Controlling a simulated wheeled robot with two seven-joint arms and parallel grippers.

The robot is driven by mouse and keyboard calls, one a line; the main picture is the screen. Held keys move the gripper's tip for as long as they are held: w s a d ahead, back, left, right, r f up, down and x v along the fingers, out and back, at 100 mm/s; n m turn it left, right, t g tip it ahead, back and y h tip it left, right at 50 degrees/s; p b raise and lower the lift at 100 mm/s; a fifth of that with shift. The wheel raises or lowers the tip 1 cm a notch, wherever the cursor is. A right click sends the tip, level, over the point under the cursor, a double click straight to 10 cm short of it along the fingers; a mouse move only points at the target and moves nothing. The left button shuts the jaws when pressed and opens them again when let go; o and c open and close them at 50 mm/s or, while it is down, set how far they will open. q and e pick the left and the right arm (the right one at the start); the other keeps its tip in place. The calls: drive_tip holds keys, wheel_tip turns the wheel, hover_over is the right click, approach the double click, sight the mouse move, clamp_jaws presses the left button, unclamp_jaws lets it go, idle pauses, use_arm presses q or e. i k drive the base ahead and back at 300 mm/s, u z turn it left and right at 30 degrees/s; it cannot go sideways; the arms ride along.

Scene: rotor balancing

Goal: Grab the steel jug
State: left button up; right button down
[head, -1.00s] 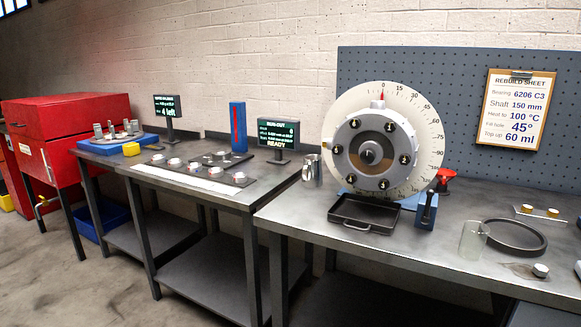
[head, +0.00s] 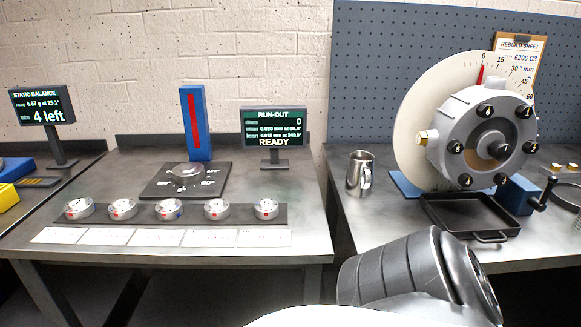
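The steel jug (head: 360,173) stands upright near the left edge of the right-hand bench, with its handle on the right side. It is a small shiny metal jug, left of the large dial and rotor. A grey link of my own arm shows at the bottom right, in front of and below the bench edge. No gripper fingers show, so neither gripper can be placed relative to the jug.
The right bench (head: 352,218) also holds the rotor (head: 485,140) with its dial and a black tray (head: 468,220). The left bench (head: 290,185) carries a run-out display (head: 270,127), a blue post (head: 196,125) and a row of round parts. A gap separates the benches.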

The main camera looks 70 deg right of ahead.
sight(359, 177)
drive_tip(key=i, duration=0.65)
drive_tip(key=z, duration=3.05)
